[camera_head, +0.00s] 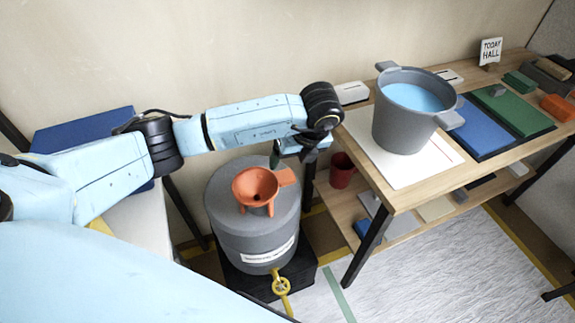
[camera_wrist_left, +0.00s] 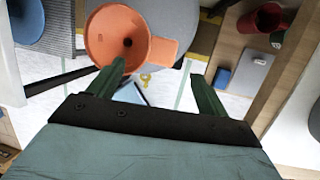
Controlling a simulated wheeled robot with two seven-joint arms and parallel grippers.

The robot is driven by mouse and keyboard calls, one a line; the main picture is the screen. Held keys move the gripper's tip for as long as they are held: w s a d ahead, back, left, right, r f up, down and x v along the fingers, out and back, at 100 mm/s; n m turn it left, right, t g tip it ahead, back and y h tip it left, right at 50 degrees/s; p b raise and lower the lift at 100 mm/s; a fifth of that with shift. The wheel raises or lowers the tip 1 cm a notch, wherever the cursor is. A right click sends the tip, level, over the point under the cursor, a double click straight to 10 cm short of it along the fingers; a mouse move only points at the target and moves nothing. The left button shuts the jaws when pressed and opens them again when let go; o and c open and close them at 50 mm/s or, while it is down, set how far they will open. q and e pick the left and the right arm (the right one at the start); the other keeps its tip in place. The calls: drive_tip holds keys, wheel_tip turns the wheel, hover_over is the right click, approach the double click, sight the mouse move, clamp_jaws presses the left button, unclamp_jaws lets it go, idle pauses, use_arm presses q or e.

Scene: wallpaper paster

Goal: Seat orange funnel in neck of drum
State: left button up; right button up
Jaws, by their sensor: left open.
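The orange funnel (camera_head: 257,188) stands upright at the top of the grey drum (camera_head: 254,229), over its middle. Its flat tab handle points right, toward my left gripper. The drum's neck is hidden under the funnel, so I cannot tell how deep the spout sits. My left gripper (camera_head: 290,152) is above and just behind the funnel's handle. In the left wrist view the funnel (camera_wrist_left: 130,38) is beyond the fingers, with its handle between the open fingertips' directions. The left gripper (camera_wrist_left: 160,80) is open and holds nothing. My right gripper does not show.
A wooden table (camera_head: 405,190) stands right of the drum, bearing a grey pot (camera_head: 400,135) of blue liquid on a white board. A dark red cup (camera_head: 341,170) is on its lower shelf. A yellow valve (camera_head: 281,286) sticks out at the drum's front.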

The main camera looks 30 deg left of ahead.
use_arm(q)
drive_tip(key=v, duration=0.6)
drive_tip(key=shift+p, duration=0.3)
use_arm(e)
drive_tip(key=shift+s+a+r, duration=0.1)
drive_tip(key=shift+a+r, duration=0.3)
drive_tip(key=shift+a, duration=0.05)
